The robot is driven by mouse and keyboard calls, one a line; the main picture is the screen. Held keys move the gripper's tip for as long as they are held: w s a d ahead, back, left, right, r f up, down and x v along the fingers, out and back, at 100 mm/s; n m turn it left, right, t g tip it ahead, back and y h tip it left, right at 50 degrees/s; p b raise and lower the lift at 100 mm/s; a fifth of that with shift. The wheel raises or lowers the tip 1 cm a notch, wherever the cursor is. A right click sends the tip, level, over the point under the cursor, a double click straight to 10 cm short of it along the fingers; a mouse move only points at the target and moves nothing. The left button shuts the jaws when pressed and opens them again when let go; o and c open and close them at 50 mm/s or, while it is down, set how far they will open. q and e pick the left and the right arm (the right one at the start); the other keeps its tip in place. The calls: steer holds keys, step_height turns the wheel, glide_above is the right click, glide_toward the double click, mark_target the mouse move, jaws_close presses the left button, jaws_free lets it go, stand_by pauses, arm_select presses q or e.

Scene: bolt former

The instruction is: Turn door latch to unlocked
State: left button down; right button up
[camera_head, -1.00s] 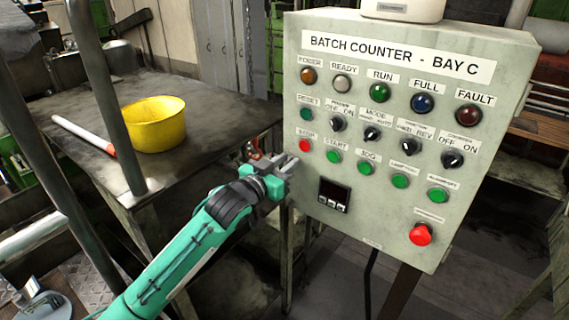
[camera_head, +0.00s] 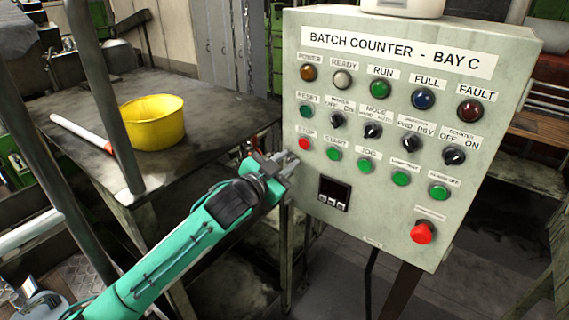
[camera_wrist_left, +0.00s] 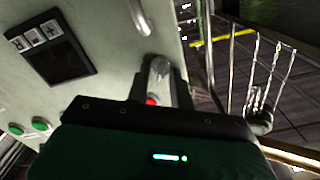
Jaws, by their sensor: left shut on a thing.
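The control cabinet, labelled "BATCH COUNTER - BAY C" (camera_head: 398,52), stands at the right in the head view. My left gripper (camera_head: 287,164) is at its left edge, just below the red STOP button (camera_head: 303,144). In the left wrist view the gripper (camera_wrist_left: 160,84) is shut on a small grey latch knob (camera_wrist_left: 160,69) at the cabinet's edge. The red button (camera_wrist_left: 152,101) shows between the fingers. The fingers hide the latch in the head view, and its exact angle cannot be told. My right gripper is not in view.
A metal table (camera_head: 60,97) with a yellow bowl (camera_head: 153,122) is at the left. The cabinet face carries a small display (camera_head: 334,193), several switches and a red emergency button (camera_head: 422,233). A curved metal handle (camera_wrist_left: 139,16) lies near the latch.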

arm_select(q)
steer(key=m, duration=0.6)
steer(key=shift+d+f+m, duration=0.1)
steer(key=shift+f+m, duration=0.05)
steer(key=shift+m, duration=0.15)
steer(key=m, duration=0.4)
steer(key=shift+s+f+m, duration=0.1)
steer(key=shift+m, duration=0.9)
steer(key=shift+f, duration=0.1)
steer(key=c, duration=1.2)
jaws_free()
steer(key=shift+c, duration=0.2)
steer(key=shift+s, duration=0.1)
